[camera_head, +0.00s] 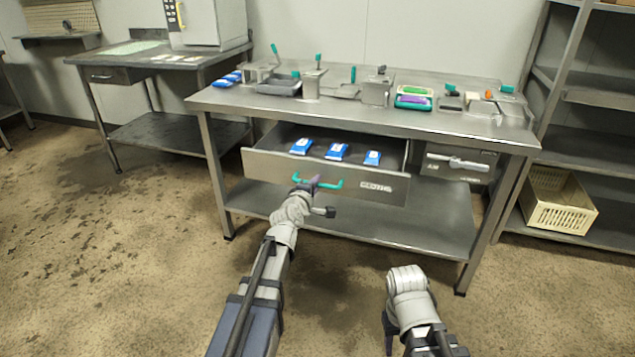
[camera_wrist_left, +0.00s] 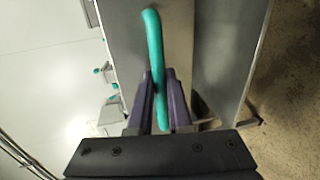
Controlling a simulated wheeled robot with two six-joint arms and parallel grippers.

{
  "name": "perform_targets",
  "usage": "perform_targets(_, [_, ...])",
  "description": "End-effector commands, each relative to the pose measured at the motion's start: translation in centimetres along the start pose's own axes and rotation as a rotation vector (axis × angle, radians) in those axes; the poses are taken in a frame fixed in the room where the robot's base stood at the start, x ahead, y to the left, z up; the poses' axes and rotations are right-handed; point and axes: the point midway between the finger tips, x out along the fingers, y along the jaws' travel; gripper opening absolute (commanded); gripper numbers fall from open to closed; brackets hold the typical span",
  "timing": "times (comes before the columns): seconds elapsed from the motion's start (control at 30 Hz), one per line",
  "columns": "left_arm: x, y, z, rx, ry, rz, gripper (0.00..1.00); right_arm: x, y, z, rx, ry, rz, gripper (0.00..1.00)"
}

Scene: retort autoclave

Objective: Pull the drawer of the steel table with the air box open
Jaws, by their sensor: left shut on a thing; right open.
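The steel table (camera_head: 225,97) stands in the middle of the head view. My left gripper (camera_head: 312,184) is shut on the drawer's green bar handle (camera_head: 332,184). In the left wrist view the green handle (camera_wrist_left: 153,45) runs between the two purple fingers (camera_wrist_left: 160,100). My right gripper (camera_head: 389,335) is low in front of the table, away from it; its fingers are mostly hidden.
Steel fixtures with green handles stand on the tabletop. Another table (camera_head: 105,62) with a pale box-like machine (camera_head: 212,22) is at left. A shelf rack with a cream crate (camera_head: 556,212) is at right. The front floor is free.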

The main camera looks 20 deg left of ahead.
Motion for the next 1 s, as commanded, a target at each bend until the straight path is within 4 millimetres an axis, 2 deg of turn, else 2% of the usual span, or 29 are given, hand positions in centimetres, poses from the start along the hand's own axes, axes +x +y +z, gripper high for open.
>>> perform_targets(0.33, [-0.08,0.01,-0.06,0.0,0.002,0.001,0.0,0.0,0.0,-0.01,0.0,0.0,0.0,0.5])
perform_targets(0.37, [-0.08,0.01,-0.06,0.0,0.002,0.001,0.19,0.0,0.0,-0.01,0.0,0.0,0.0,0.5])
perform_targets(0.6, [-0.07,0.01,-0.04,0.0,0.001,0.001,0.46,0.0,0.0,0.0,0.0,0.0,0.0,0.5])
perform_targets(0.87, [-0.12,0.01,-0.01,0.0,0.001,0.001,0.46,-0.02,0.0,0.0,0.0,0.0,0.0,0.5])
perform_targets(1.0, [-0.76,0.03,-0.01,0.0,0.001,0.001,0.46,-0.17,0.02,0.01,0.0,0.0,0.0,0.5])
